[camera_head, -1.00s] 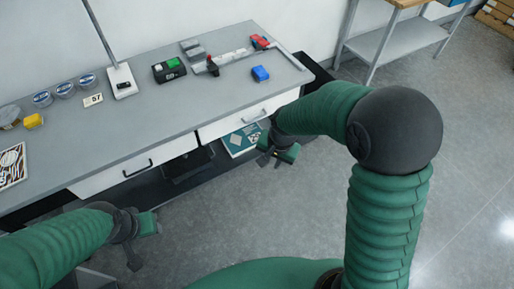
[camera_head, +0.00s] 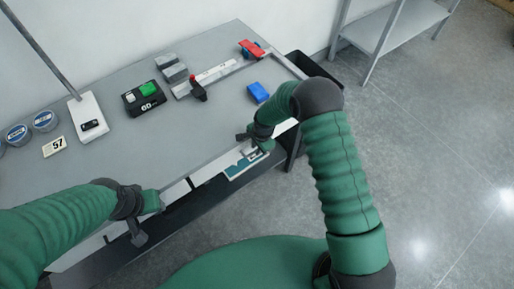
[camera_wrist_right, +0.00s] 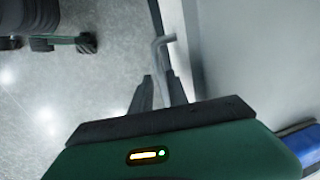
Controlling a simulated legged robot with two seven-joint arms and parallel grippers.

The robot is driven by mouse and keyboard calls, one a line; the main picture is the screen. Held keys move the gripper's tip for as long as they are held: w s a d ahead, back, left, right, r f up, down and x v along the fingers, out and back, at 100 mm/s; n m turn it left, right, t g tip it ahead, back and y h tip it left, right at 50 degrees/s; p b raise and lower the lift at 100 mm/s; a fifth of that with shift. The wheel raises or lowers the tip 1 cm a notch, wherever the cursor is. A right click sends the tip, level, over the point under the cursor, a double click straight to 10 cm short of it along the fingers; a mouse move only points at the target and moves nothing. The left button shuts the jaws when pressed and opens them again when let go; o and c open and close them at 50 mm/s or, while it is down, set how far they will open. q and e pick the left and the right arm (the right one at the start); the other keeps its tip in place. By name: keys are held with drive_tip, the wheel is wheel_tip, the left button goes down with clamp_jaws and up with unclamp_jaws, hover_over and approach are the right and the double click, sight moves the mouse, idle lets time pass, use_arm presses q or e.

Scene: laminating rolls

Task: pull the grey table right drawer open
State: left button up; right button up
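The grey table (camera_head: 120,150) has a white right drawer, whose front (camera_head: 210,169) shows as a narrow strip below the tabletop edge. My right gripper (camera_head: 254,143) is at this drawer front and hides part of it. In the right wrist view, the two fingers of my right gripper (camera_wrist_right: 160,82) are apart. A bent grey bar, seemingly the drawer handle (camera_wrist_right: 162,52), lies just beyond and between their tips; contact cannot be told. My left gripper (camera_head: 146,219) is open and empty in front of the left drawer's front (camera_head: 80,250).
On the tabletop are a blue block (camera_head: 258,92), a black box with a green button (camera_head: 144,94), a metal rail (camera_head: 218,74) and a white stand base (camera_head: 88,117). A black bin (camera_head: 312,68) stands beyond the right end. The floor at right is clear.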

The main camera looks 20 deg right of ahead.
drive_tip(key=shift+w+a+f, duration=0.1)
drive_tip(key=shift+w+f, duration=0.25)
drive_tip(key=shift+f, duration=0.4)
drive_tip(key=shift+s+a+r, duration=0.1)
drive_tip(key=shift+r, duration=0.05)
clamp_jaws()
idle(0.7)
